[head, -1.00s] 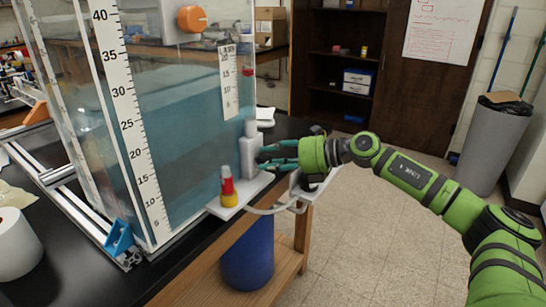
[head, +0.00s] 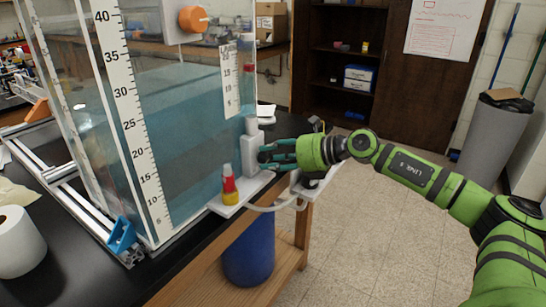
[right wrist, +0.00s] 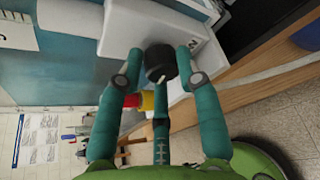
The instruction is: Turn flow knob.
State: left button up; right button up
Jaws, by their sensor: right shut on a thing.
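The flow knob (right wrist: 160,62) is a small black cylinder on the front of a white-grey block, seen in the right wrist view. The block (head: 251,150) stands upright on a white shelf beside the water tank in the head view, where the knob is hidden by the fingers. My right gripper (head: 268,154) comes in from the right with its teal fingers at the block. In the right wrist view my right gripper (right wrist: 160,60) has its fingers closed around the knob. My left gripper is not in view.
The clear tank (head: 185,120) holds blue water and bears an orange knob (head: 193,18). A red and yellow fitting (head: 230,188) stands on the white shelf (head: 243,196) near the gripper. A white tube runs below. A blue bin (head: 248,250) is under the table.

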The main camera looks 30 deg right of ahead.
aim_at(270, 159)
jog(key=o, duration=1.1)
jog(key=shift+f, duration=0.15)
jog(key=shift+w, duration=0.15)
jog(key=shift+v, duration=3.8)
